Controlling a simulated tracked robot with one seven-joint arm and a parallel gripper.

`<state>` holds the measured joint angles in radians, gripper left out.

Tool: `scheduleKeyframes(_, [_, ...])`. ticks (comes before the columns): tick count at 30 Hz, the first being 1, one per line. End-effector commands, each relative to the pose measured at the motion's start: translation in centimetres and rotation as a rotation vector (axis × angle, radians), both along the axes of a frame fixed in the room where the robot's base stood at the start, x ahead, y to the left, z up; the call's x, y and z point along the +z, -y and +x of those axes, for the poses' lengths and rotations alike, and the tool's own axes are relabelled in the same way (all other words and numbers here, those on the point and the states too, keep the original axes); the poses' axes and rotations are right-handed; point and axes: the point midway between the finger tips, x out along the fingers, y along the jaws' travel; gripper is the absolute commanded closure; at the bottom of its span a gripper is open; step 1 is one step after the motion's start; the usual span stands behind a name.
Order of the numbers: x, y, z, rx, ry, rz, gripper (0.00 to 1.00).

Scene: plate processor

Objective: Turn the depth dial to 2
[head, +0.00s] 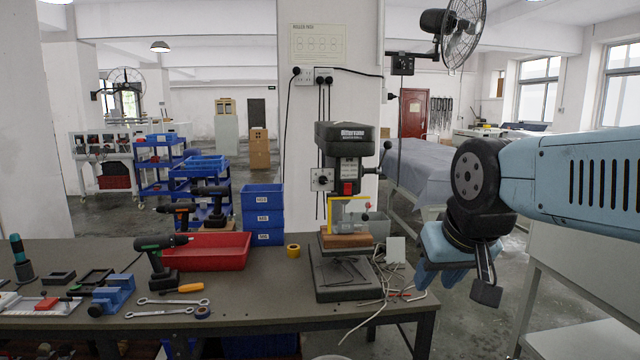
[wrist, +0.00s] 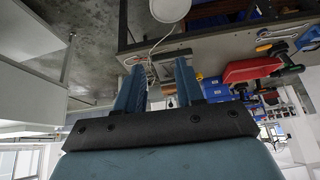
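The drill press (head: 345,150) stands on the workbench in the head view, with a dark head and a dark base. A pale square plate with a dark round knob, which looks like the depth dial (head: 322,179), sits on the left side of its head. The dial's marks and setting are too small to read. My gripper (head: 440,278) hangs to the right of the press, past the bench's right end, well apart from the dial. In the wrist view, the blue fingers of my gripper (wrist: 160,75) stand apart with nothing clearly held between them. The dial cannot be made out there.
The workbench (head: 250,285) carries a red tray (head: 205,258), a cordless drill (head: 160,258), wrenches (head: 170,308) and a blue vise (head: 112,294). Stacked blue bins (head: 262,215) stand left of the press. Loose cables (head: 385,285) lie at its right. A covered table (head: 420,170) is behind.

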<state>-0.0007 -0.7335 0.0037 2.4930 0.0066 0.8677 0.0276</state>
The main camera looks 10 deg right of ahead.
Motion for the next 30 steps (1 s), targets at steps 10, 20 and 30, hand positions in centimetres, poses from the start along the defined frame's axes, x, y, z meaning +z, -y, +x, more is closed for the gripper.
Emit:
scheduleKeyframes(10, [1.9, -3.1, 12.1, -0.243, 0.225, 0.243, 0.63])
scheduleKeyframes(20, [3.1, -6.4, 24.0, -0.491, 0.442, 0.596, 0.63])
scheduleKeyframes(30, [2.7, -9.1, 34.2, -0.716, 0.619, 1.027, 0.63])
